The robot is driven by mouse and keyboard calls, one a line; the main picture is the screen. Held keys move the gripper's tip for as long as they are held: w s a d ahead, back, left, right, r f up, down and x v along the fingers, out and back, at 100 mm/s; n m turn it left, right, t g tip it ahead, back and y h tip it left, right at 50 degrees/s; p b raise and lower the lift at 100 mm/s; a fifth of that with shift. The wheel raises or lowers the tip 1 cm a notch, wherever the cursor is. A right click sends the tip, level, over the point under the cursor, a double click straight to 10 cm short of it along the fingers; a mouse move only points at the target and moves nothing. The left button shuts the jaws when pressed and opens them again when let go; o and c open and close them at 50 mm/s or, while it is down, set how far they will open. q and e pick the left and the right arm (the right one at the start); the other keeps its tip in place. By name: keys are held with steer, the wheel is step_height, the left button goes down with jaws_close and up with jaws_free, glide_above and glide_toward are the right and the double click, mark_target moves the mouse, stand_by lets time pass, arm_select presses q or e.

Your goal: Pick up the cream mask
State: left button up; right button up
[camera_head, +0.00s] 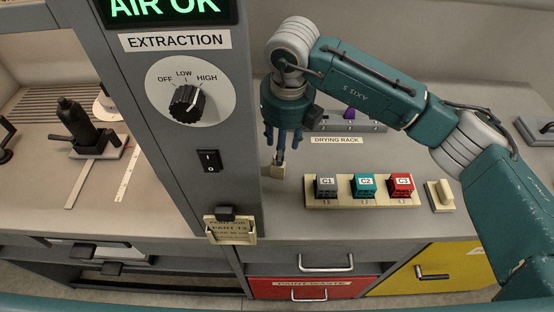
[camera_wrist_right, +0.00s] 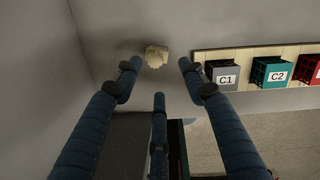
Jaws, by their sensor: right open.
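A small cream piece, which looks like the cream mask (camera_head: 278,171), lies on the grey bench beside the grey column. In the right wrist view the cream mask (camera_wrist_right: 156,56) shows just beyond the fingertips, with a notched lower edge. My right gripper (camera_head: 276,150) points down above it. In the right wrist view my right gripper (camera_wrist_right: 158,80) has its blue fingers spread, with nothing between them. The fingers partly cover the mask in the head view, and I cannot tell whether any touches it. My left gripper is not in view.
A cream rack (camera_head: 340,205) with cubes C1 (camera_head: 327,186), C2 (camera_head: 364,186) and C3 (camera_head: 401,185) stands to the right. The drying rack (camera_head: 345,122) is behind. The grey column (camera_head: 205,130) stands close on the left. A cream block (camera_head: 440,196) lies farther right.

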steer(key=shift+w+a+f, duration=0.15)
steer(key=shift+f, duration=0.55)
steer(key=p, duration=0.3)
glide_above(275, 171)
steer(key=f, duration=0.3)
steer(key=w+f, duration=0.1)
steer(key=shift+d+f, duration=0.2)
steer(key=shift+d, duration=0.15)
steer(key=shift+f, duration=0.3)
steer(key=shift+c, duration=0.8)
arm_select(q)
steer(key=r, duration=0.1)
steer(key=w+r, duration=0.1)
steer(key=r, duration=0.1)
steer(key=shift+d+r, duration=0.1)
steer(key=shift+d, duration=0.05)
arm_select(e)
steer(key=c, duration=0.7)
